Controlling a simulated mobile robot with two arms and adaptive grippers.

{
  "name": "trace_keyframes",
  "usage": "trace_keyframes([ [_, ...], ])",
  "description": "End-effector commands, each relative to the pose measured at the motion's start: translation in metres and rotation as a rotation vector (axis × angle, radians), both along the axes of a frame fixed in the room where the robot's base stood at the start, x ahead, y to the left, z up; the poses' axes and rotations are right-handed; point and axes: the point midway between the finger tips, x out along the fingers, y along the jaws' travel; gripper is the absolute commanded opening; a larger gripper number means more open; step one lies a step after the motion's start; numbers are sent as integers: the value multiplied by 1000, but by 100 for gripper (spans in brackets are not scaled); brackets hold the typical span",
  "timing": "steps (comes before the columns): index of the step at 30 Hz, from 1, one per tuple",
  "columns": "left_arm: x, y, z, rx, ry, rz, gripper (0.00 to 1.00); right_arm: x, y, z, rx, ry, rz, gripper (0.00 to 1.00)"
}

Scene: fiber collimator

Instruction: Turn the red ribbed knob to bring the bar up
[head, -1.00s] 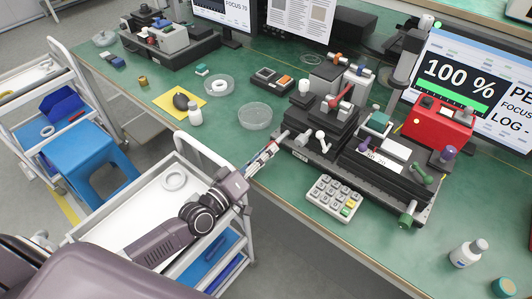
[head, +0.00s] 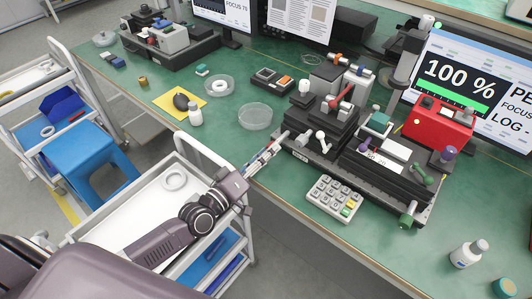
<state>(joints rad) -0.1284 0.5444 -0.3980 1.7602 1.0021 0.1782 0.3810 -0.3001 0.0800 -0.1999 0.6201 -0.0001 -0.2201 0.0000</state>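My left gripper (head: 272,146) reaches in from the lower left to the left front side of the black stage (head: 313,138). Its fingertips are at a small pale shaft (head: 284,135) that sticks out of the stage. A little red shows between or on the fingers, but a ribbed knob there cannot be made out. Whether the fingers are closed on it is too small to tell. A red lever-like part (head: 341,95) stands on top of the stage, apart from the gripper. The green bar (head: 452,95) on the right monitor lies under "100 %". My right gripper is not in view.
A keypad (head: 334,198) lies in front of the stage, near the bench edge. A red box (head: 438,124) stands behind the black rail unit (head: 392,177). Clear dishes (head: 255,116) lie left of the stage. A white cart (head: 110,222) is below my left arm.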

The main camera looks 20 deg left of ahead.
Motion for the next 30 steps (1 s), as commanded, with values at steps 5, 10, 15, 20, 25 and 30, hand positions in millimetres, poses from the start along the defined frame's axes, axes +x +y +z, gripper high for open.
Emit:
trace_keyframes([
  [5, -4, 2, -1, 0, 1, 0, 39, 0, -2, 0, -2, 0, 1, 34],
  [10, -24, 9, -1, 2, 2, 0, 39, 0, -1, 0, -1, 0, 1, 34],
  [15, -55, 20, -2, 4, 5, -2, 39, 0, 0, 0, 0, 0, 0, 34],
  [20, -82, 30, -2, 3, 4, -1, 39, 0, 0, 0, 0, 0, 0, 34],
  [25, -102, 37, -1, 1, 3, 0, 39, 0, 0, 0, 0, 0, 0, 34],
  [30, -111, 41, 0, 0, 0, 0, 39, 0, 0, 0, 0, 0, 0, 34],
])
